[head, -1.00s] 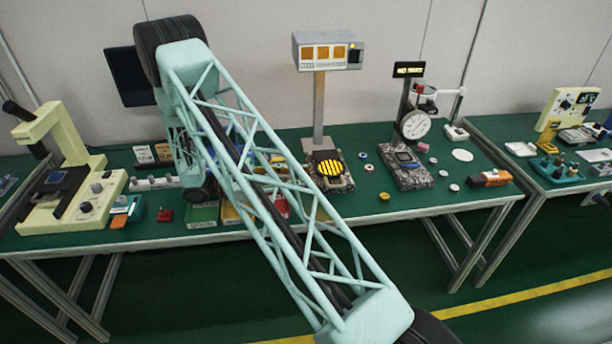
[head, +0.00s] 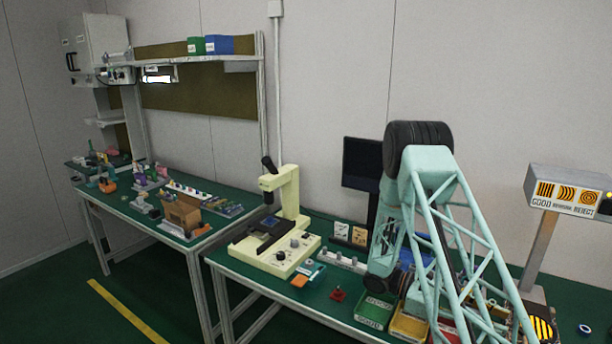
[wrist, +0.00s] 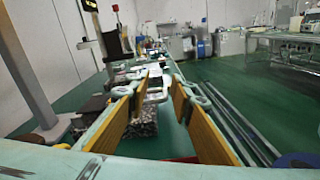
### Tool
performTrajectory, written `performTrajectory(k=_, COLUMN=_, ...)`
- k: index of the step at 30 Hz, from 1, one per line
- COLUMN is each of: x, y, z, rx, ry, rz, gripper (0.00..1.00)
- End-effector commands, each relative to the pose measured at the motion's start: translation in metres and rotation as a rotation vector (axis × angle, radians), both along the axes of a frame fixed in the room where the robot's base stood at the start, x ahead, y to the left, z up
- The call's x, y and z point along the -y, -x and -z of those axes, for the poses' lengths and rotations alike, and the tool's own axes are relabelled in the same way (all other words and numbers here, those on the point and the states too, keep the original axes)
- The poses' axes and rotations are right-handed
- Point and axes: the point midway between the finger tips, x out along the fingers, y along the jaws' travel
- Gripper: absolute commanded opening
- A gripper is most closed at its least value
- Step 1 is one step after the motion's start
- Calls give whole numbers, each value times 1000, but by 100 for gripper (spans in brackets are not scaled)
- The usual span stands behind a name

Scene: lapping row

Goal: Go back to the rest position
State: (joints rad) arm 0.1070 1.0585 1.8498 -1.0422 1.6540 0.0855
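My gripper (wrist: 160,92) shows in the wrist view with its two yellow-padded fingers spread apart. Nothing is held between them. It points along the length of the green-topped bench, and a speckled granite block (wrist: 142,126) shows past the fingers. In the head view my teal lattice arm stands over the right part of the near bench, and I cannot make out the gripper there.
In the head view, a cream microscope (head: 285,190), a dark monitor (head: 362,165), a green bin (head: 374,309) and a sign post (head: 541,245) stand around my arm. A second bench (head: 150,205) is farther left. The floor (head: 140,285) in front is open.

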Motion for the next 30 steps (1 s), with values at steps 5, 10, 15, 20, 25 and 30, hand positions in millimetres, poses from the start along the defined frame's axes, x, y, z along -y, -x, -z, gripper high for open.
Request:
performTrajectory(k=5, x=-8, y=6, z=-22, rx=48, ry=-24, rz=22, gripper=22)
performTrajectory(k=10, x=-17, y=13, z=-44, rx=99, ry=-51, rz=47, gripper=22)
performTrajectory(k=15, x=-27, y=22, z=-64, rx=148, ry=-79, rz=70, gripper=22)
performTrajectory(k=20, x=-36, y=31, z=-82, rx=196, ry=-107, rz=92, gripper=22)
performTrajectory(k=25, x=-47, y=40, z=-99, rx=249, ry=-138, rz=112, gripper=22)
performTrajectory(k=30, x=-58, y=50, z=-117, rx=302, ry=-168, rz=133, gripper=22)
